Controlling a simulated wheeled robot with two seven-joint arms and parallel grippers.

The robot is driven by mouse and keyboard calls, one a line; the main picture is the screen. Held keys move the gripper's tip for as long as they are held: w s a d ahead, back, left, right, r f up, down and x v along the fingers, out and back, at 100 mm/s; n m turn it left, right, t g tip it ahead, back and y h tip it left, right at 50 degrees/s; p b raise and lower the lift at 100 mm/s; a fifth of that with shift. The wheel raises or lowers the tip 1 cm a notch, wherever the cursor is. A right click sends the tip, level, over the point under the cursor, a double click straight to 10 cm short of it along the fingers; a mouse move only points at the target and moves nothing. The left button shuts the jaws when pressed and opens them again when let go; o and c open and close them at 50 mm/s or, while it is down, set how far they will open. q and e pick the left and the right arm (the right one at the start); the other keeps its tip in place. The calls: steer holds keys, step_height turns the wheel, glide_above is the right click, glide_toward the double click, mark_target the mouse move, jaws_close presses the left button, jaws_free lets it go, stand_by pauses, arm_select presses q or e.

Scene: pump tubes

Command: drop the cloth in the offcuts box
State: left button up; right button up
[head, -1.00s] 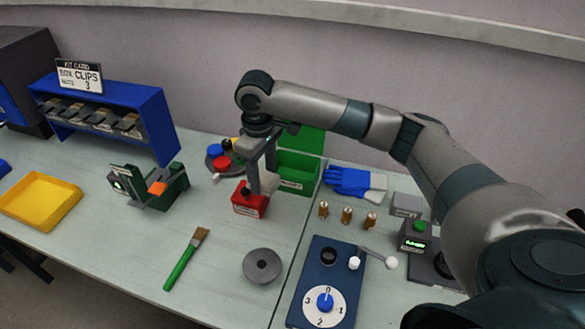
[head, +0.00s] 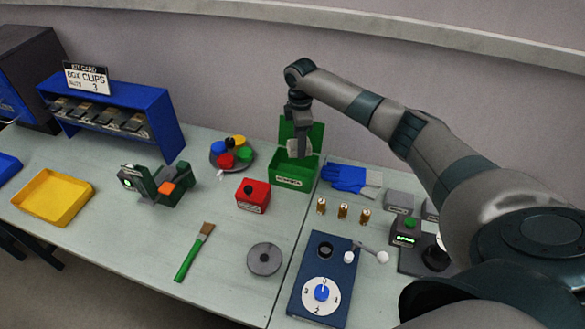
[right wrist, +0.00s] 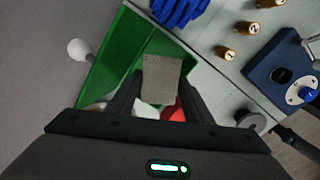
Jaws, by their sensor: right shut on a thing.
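The offcuts box is the green box (head: 290,180) with a pale label on its front and a raised green lid behind; it also shows in the right wrist view (right wrist: 113,62). My right gripper (head: 302,142) is over this box, pointing down. It is shut on the cloth (right wrist: 160,80), a grey-beige piece between the two fingers. In the head view the cloth (head: 303,149) hangs at the box's opening, in front of the lid. Whether it touches the box I cannot tell. My left gripper is not in view.
A round tray of coloured pieces (head: 232,154) is on the left. Blue gloves (head: 350,179) lie just right, with several brass pieces (head: 343,211) in front of them.

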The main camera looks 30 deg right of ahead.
steer(key=shift+f, duration=0.1)
stand_by(0.3)
step_height(320, 180, down, 6)
steer(key=b, duration=0.6)
stand_by(0.4)
steer(key=o, duration=1.1)
steer(key=shift+s+r, duration=0.1)
steer(key=shift+r, duration=0.1)
steer(key=shift+d+r, duration=0.1)
steer(key=shift+r, duration=0.05)
steer(key=shift+w+r+b, duration=0.3)
steer(key=shift+r+b, duration=0.15)
steer(key=shift+r, duration=0.05)
step_height(320, 180, up, 16)
steer(key=b, duration=0.4)
steer(key=shift+s, duration=0.3)
steer(key=shift+f, duration=0.15)
